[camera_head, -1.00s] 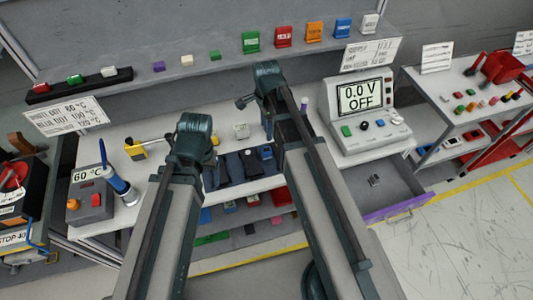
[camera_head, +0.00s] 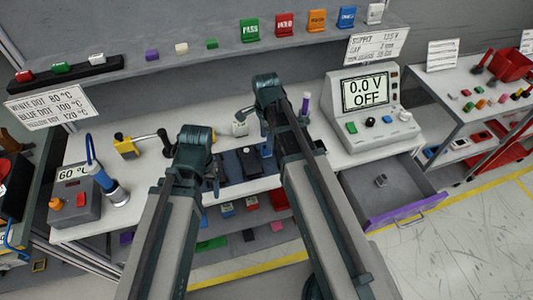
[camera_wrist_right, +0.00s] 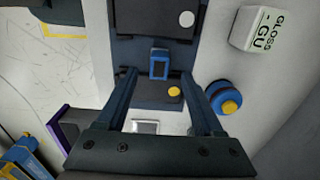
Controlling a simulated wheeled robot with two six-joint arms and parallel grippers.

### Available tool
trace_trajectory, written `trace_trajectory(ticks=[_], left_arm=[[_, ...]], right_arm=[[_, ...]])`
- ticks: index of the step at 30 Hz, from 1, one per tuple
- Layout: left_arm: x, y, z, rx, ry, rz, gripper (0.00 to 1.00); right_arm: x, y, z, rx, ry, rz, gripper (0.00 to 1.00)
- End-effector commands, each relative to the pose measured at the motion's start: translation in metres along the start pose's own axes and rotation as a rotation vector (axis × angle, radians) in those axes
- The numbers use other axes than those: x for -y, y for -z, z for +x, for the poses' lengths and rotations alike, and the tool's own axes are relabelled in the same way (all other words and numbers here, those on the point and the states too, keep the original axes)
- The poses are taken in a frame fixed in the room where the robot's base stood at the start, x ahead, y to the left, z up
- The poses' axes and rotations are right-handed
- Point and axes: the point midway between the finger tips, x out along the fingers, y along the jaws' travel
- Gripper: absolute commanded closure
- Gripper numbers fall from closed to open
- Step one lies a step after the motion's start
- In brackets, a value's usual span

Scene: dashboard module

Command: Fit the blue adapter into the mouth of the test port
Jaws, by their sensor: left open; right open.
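In the right wrist view a small blue block with a grey face (camera_wrist_right: 159,63) lies on a dark mat, between two dark modules; it looks like the blue adapter. In the head view a blue piece (camera_head: 265,150) shows beside my right arm. My right gripper (camera_wrist_right: 164,88) is open and empty, with its fingers either side of a dark module with a yellow dot (camera_wrist_right: 150,95). The blue block is just beyond the fingertips, apart from them. I cannot tell which part is the test port.
A blue disc with a yellow knob (camera_wrist_right: 225,98) lies near my right gripper. A 60 °C station (camera_head: 75,205) stands at left.

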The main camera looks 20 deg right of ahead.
Motion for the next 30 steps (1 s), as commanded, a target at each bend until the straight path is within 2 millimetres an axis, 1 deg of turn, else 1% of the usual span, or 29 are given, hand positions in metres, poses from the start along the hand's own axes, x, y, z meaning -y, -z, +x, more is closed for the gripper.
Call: trace_trajectory(ticks=[5,12,14,17,23,24,26,30], left_arm=[[-0.001,0.001,0.014,0.000,0.000,0.000,0.27],[-0.004,0.003,0.044,0.000,0.000,0.000,0.27],[-0.005,0.003,0.050,0.000,0.000,0.000,0.27],[-0.005,0.003,0.053,0.000,0.000,0.000,0.27],[-0.005,0.003,0.051,0.000,0.000,0.000,0.27],[-0.005,0.003,0.051,0.000,0.000,0.000,0.27],[-0.005,0.003,0.051,0.000,0.000,0.000,0.27],[-0.005,0.003,0.051,0.000,0.000,0.000,0.27]], right_arm=[[-0.001,0.000,0.014,0.000,0.000,0.000,0.31],[-0.001,0.001,0.044,0.000,0.000,0.000,0.31],[-0.001,0.001,0.050,0.000,0.000,0.000,0.31],[-0.001,0.001,0.053,0.000,0.000,0.000,0.31],[-0.001,0.001,0.051,0.000,0.000,0.000,0.31],[-0.001,0.000,0.051,0.000,0.000,0.000,0.35],[-0.001,0.000,0.051,0.000,0.000,0.000,0.46],[-0.001,0.000,0.051,0.000,0.000,0.000,0.71]])
